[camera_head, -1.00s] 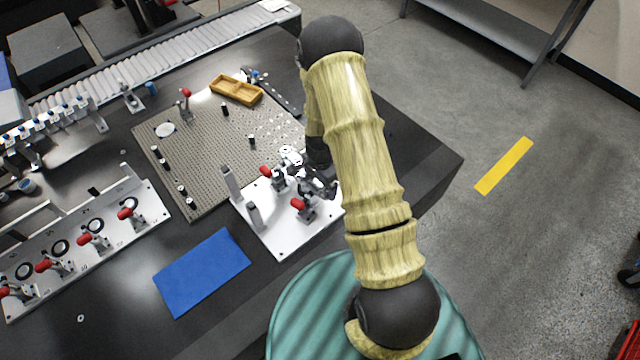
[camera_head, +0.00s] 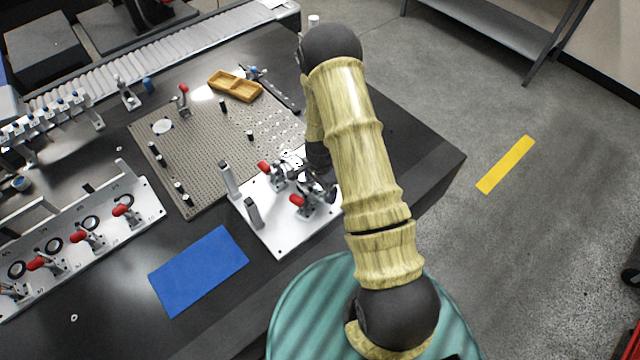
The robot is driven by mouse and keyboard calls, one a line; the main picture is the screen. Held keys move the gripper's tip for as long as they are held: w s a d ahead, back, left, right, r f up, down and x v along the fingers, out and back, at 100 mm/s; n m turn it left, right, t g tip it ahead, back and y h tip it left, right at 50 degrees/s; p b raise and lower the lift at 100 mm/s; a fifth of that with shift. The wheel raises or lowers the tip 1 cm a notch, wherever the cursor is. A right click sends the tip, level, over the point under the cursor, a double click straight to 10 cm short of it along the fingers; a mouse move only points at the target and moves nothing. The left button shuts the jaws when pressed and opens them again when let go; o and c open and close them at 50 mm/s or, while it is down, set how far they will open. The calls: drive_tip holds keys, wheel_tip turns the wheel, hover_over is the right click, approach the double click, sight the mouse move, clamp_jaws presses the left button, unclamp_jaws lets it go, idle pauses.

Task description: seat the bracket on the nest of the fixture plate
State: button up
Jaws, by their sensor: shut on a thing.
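The white fixture plate (camera_head: 281,238) lies on the dark table just left of my arm. It carries two grey upright posts (camera_head: 229,180) and red-handled toggle clamps (camera_head: 297,201). My gripper (camera_head: 322,188) is low over the plate's right part, among the clamps, and is partly hidden by my forearm. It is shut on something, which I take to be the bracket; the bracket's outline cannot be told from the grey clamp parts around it. The nest is hidden behind the gripper and clamps, so I cannot tell whether the bracket touches it.
A perforated plate (camera_head: 205,135) with black pegs lies behind, with a yellow tray (camera_head: 235,86) at its far edge. A blue mat (camera_head: 198,271) lies at front left. A long clamp rail (camera_head: 140,208) stands at left. A roller conveyor (camera_head: 170,62) runs along the back.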

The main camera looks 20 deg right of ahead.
drive_tip(key=shift+f+b, duration=0.35)
drive_tip(key=shift+f, duration=0.45)
drive_tip(key=shift+f+b, duration=0.55)
idle(1.7)
drive_tip(key=o, duration=1.1)
drive_tip(key=shift+s, duration=0.1)
drive_tip(key=shift+w+r, duration=0.2)
drive_tip(key=shift+r, duration=0.25)
drive_tip(key=r, duration=0.5)
drive_tip(key=r+b, duration=0.1)
drive_tip(key=r, duration=1)
drive_tip(key=shift+s+r+b, duration=0.25)
drive_tip(key=shift+r+b, duration=0.1)
